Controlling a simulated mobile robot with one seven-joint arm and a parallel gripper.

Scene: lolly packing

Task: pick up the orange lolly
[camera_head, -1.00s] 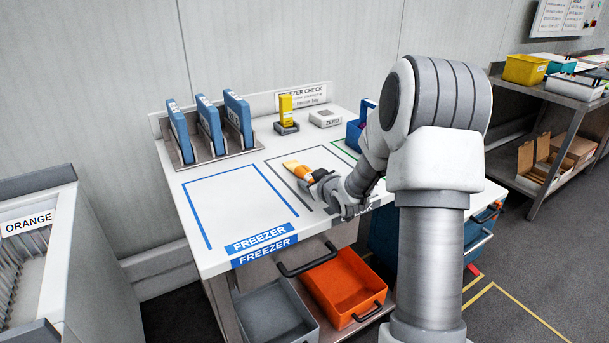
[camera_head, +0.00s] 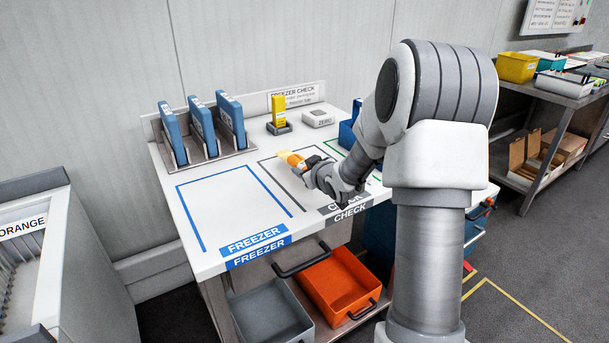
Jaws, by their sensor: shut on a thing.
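The orange lolly (camera_head: 296,160) has an orange body with a pale cream tip pointing to the upper left. It is over the grey-outlined CHECK area of the white table (camera_head: 232,203). My gripper (camera_head: 309,168) is at the lolly's lower right end and is shut on it. The gripper hides that end of the lolly, and its fingers are small in this view. I cannot tell whether the lolly touches the table or is just above it.
Blue packs (camera_head: 203,126) stand in a rack at the back left. A yellow device (camera_head: 279,110) and a ZERO block (camera_head: 317,119) stand at the back. The blue FREEZER outline is empty. A blue bin (camera_head: 348,134) is partly behind my arm. An orange bin (camera_head: 340,282) is below.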

